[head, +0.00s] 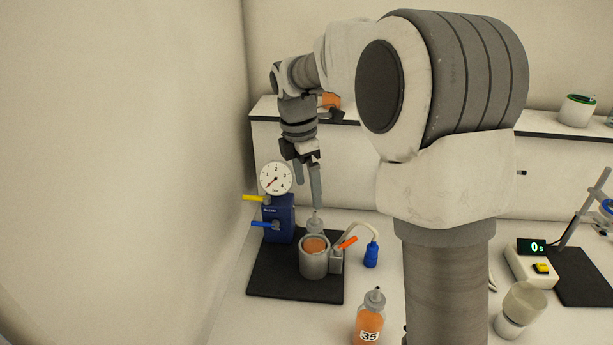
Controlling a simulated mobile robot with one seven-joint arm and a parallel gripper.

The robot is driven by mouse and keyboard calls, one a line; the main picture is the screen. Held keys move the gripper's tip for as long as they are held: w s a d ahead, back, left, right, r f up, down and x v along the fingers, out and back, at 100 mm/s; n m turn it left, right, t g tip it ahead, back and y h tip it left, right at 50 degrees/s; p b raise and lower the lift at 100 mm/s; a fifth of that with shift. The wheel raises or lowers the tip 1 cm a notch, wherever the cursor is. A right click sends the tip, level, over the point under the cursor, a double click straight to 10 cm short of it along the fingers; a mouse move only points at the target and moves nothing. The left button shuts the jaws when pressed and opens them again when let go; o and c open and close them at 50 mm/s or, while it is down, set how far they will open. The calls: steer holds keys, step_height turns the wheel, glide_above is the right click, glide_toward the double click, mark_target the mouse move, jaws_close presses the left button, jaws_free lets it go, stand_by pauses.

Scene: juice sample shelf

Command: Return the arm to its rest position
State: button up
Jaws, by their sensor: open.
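My gripper (309,186) hangs at the end of my arm in the head view, pointing down. Its two fingers are apart with nothing between them. The fingertips are above and behind a grey cup (314,266) holding orange liquid, and look clear of it. My arm bends high over the bench and hides much of the middle and right.
The cup stands on a black mat (262,283) beside a blue pump with a gauge (276,178). A bottle labelled 35 (369,322) stands in front. At right are a beaker (521,308), a timer (530,265) and a stand (585,210). A wall closes the left side.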

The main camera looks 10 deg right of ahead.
steer(key=s+d+r+m+t, duration=0.1)
steer(key=s+r+m, duration=0.3)
steer(key=s+m, duration=0.15)
steer(key=s+r+m+t, duration=0.1)
steer(key=s+r+m, duration=0.3)
steer(key=s, duration=0.3)
steer(key=s+f+m+t+y, duration=0.1)
steer(key=s+f+m+t, duration=0.2)
steer(key=s+m, duration=0.8)
steer(key=s+d, duration=0.1)
steer(key=s, duration=0.2)
steer(key=shift+f, duration=0.3)
